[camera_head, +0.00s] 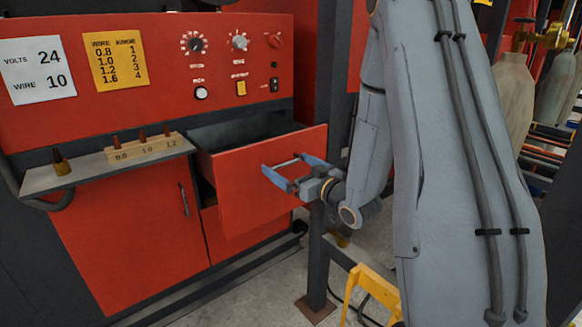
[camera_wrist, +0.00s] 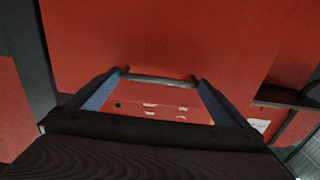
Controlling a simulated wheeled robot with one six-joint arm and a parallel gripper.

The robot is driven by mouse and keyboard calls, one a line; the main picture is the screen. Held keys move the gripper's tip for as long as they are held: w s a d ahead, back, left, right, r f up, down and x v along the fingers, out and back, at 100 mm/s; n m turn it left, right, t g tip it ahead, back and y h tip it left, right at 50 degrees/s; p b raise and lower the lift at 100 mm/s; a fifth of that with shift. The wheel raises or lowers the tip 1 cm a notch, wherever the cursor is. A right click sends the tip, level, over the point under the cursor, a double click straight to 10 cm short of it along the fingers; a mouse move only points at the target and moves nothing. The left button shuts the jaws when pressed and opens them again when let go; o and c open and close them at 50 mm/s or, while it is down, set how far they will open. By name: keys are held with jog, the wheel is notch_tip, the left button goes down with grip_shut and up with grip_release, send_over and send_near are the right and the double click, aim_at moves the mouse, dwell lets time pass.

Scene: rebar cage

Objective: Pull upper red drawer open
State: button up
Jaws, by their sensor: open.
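The upper red drawer (camera_head: 245,190) stands pulled out of the red cabinet, and its dark inside shows from above. Its grey bar handle (camera_head: 285,162) is on the front face. My gripper (camera_head: 288,168) is at that handle with its blue fingers spread apart. In the wrist view the handle (camera_wrist: 158,79) runs across the gap between the two fingertips of my gripper (camera_wrist: 160,82), one near each end. I cannot tell whether the fingers touch the handle.
A control panel (camera_head: 150,60) with knobs and labels is above the drawer. A small shelf (camera_head: 60,178) with a wooden nozzle block (camera_head: 147,148) juts out at left. A dark post (camera_head: 316,255) and a yellow frame (camera_head: 372,278) stand below my arm. Gas cylinders (camera_head: 512,85) are at right.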

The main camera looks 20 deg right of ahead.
jog(key=b+v, duration=0.2)
jog(key=v, duration=0.5)
jog(key=shift+s+d, duration=0.15)
jog(key=shift+s, duration=0.15)
notch_tip(320, 180, down, 9)
jog(key=s+a+m+g+h, duration=0.1)
jog(key=s+m+g+h, duration=0.15)
jog(key=g+h, duration=0.45)
jog(key=s+a+g, duration=0.4)
jog(key=s, duration=0.4)
jog(key=s+a+m+g+y, duration=0.1)
jog(key=s+a+g, duration=0.3)
jog(key=s, duration=0.5)
jog(key=shift+s+a+f+g, duration=0.15)
jog(key=shift+a+g, duration=0.1)
jog(key=shift+g, duration=0.35)
